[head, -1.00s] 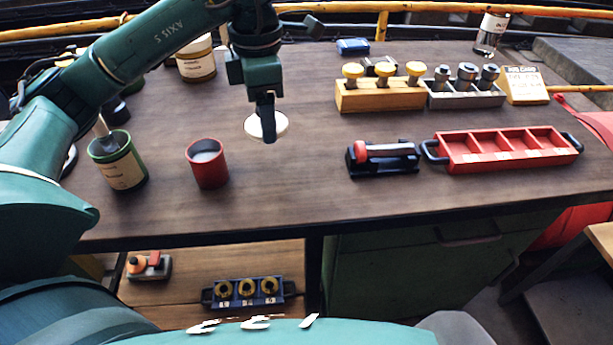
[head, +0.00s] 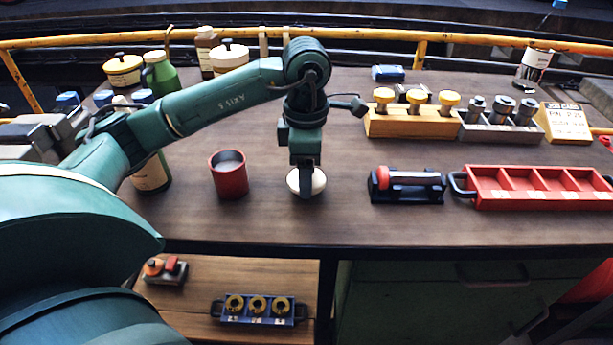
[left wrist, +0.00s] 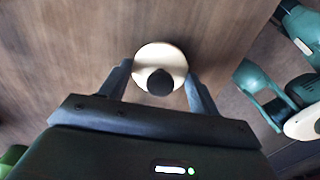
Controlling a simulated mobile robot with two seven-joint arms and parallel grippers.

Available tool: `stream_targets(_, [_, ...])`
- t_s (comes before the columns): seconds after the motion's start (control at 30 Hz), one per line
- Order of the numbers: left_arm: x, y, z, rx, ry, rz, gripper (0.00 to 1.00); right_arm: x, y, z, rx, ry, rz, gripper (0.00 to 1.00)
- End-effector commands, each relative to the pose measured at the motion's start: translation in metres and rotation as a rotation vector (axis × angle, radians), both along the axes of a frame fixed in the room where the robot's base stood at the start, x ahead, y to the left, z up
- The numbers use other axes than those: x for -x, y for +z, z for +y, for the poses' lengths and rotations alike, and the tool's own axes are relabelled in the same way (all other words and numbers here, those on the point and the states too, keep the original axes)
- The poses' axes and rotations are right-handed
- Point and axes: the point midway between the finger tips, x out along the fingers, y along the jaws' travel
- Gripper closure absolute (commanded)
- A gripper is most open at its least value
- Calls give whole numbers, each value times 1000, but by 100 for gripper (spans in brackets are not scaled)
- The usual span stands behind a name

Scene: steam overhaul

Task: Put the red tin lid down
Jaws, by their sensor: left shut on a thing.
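The lid is a cream disc (head: 318,182) with a dark knob; it also shows in the left wrist view (left wrist: 145,58). My left gripper (head: 306,192) points down and is shut on this lid, with its fingers at either side in the left wrist view (left wrist: 162,88). The lid is over the front part of the bench, at or close above the wood; I cannot tell if it touches. The red tin (head: 229,180) stands upright and open to the left of the lid, apart from it. My right gripper is not in view.
The wooden bench (head: 290,228) is bare around the lid, with its front edge close by. To the right are a dark stand with a red-ended tool (head: 407,184) and a red divided tray (head: 530,188). Behind is a yellow block with knobs (head: 410,123).

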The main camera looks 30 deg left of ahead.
Motion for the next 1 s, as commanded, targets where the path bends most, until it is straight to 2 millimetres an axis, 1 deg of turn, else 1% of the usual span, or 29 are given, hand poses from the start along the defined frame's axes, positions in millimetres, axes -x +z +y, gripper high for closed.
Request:
stream_targets(0.03, [1,-9,0,0,1,4,60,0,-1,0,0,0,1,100])
stream_targets(0.13, [0,-20,0,0,0,1,60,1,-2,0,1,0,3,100])
stream_targets(0.37, [0,-20,0,0,0,-1,60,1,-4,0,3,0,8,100])
stream_targets(0.5, [0,-25,0,0,0,0,60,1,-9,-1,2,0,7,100])
stream_targets(0.53, [0,-24,0,0,0,0,35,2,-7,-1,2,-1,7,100])
stream_targets(0.77, [0,-23,0,0,0,0,16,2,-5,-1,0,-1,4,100])
stream_targets(1.0, [0,-22,0,0,0,0,16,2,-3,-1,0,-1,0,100])
